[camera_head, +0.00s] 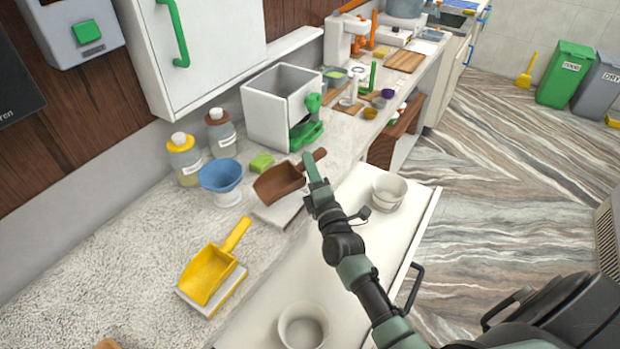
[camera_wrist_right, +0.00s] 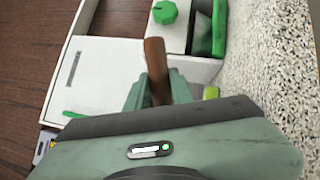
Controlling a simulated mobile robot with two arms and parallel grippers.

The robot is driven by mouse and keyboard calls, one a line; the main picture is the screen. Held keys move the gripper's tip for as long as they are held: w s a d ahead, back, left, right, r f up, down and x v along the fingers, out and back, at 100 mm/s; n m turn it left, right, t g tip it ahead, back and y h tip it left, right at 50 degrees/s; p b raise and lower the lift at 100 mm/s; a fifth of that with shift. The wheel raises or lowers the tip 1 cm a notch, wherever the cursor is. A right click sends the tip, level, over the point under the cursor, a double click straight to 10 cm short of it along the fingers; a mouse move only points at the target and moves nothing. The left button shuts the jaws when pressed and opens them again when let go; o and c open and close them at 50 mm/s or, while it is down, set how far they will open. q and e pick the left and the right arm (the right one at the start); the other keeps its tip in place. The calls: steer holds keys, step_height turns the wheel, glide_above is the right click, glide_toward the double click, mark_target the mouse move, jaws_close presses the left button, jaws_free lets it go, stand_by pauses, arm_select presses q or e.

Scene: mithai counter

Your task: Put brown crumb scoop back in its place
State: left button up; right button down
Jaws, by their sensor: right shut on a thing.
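The brown crumb scoop (camera_head: 280,182) is over a pale square pad (camera_head: 278,213) on the counter; I cannot tell whether it touches the pad. My right gripper (camera_head: 318,172) is shut on its handle. In the right wrist view the brown handle (camera_wrist_right: 156,68) stands between the green fingers (camera_wrist_right: 158,92), while the scoop's pan is hidden there. A yellow scoop (camera_head: 210,270) rests on a similar pad (camera_head: 222,298) nearer on the counter. My left gripper is not in view.
A blue funnel-like cup (camera_head: 221,176), two labelled bottles (camera_head: 184,160), a green sponge (camera_head: 262,162) and a white box dispenser (camera_head: 268,112) with green parts stand close behind. An open drawer (camera_head: 345,235) with white bowls (camera_head: 389,187) lies below my right arm. The front-left counter is mostly clear.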

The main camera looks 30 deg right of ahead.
steer(key=shift+f, duration=2.05)
steer(key=shift+f+b, duration=0.15)
steer(key=shift+b, duration=0.15)
steer(key=c, duration=1.2)
jaws_free()
steer(key=shift+c, duration=0.2)
steer(key=shift+s+r, duration=0.1)
steer(key=shift+r, duration=0.15)
steer(key=b+v, duration=0.1)
steer(key=v, duration=1.1)
steer(key=shift+b, duration=0.3)
